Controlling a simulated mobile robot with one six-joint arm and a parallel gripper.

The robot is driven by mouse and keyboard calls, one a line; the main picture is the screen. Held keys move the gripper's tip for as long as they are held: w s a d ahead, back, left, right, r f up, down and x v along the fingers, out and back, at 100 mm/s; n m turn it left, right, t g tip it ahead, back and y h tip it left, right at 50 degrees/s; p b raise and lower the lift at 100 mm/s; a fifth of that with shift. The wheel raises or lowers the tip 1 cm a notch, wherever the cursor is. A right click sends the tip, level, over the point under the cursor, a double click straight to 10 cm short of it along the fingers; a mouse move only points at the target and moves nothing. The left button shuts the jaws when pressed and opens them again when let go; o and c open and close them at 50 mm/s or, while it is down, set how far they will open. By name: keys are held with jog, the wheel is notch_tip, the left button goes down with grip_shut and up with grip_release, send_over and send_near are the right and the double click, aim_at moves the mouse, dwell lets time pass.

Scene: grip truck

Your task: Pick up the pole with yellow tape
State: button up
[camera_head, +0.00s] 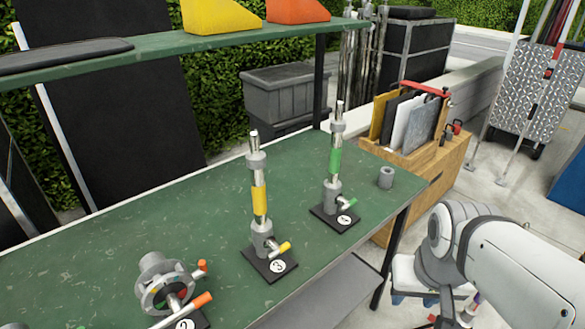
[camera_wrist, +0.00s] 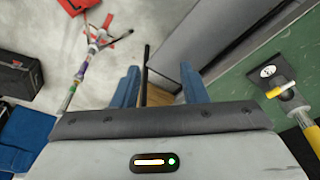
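The pole with yellow tape (camera_head: 260,198) stands upright in a grey holder on a black base marked 3 (camera_head: 270,266), with a yellow-tipped side handle (camera_head: 283,247), on the green table. In the wrist view, part of the yellow-taped pole (camera_wrist: 311,132) shows at the right edge, beside its yellow handle (camera_wrist: 281,90). My gripper (camera_wrist: 158,86) has its two blue fingers apart, with nothing held between them. It is off the table's edge, clear of the pole. In the head view my white arm is at the lower right; the fingers are not clearly seen there.
A green-taped pole (camera_head: 335,160) stands to the right on base 4. A grey flanged part (camera_head: 165,285) with orange handles is at front left. A small grey cylinder (camera_head: 386,177) sits near the table's right edge. A green shelf (camera_head: 180,45) spans above the back.

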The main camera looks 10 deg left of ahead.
jog(key=shift+o, duration=0.8)
jog(key=shift+w, duration=0.25)
jog(key=shift+o, duration=0.4)
jog(key=w+a+n+t, duration=0.2)
jog(key=w+t, duration=0.2)
jog(key=w, duration=0.8)
jog(key=shift+t+h, duration=0.3)
jog(key=shift+t, duration=0.1)
jog(key=w+a+r+n+t+y, duration=0.1)
jog(key=w+a+n+t+y, duration=0.3)
jog(key=w+a, duration=0.35)
jog(key=n+g+y+p, duration=0.1)
jog(key=n+g+y, duration=0.2)
jog(key=n+y, duration=0.65)
send_near(263, 196)
jog(key=w+a+f+m+y, duration=0.1)
jog(key=w+a+y, duration=0.1)
jog(key=w+a+f+m+y, duration=0.1)
jog(key=a, duration=0.1)
jog(key=shift+w+f+m, duration=0.3)
jog(key=shift+w+m, duration=0.05)
jog(key=shift+w, duration=0.05)
jog(key=shift+a+r+g, duration=0.1)
jog(key=shift+a+g, duration=0.2)
jog(key=shift+a, duration=0.05)
jog(key=p+x, duration=0.2)
jog(key=x, duration=0.5)
jog(key=shift+a, duration=0.1)
jog(key=shift+w, duration=0.1)
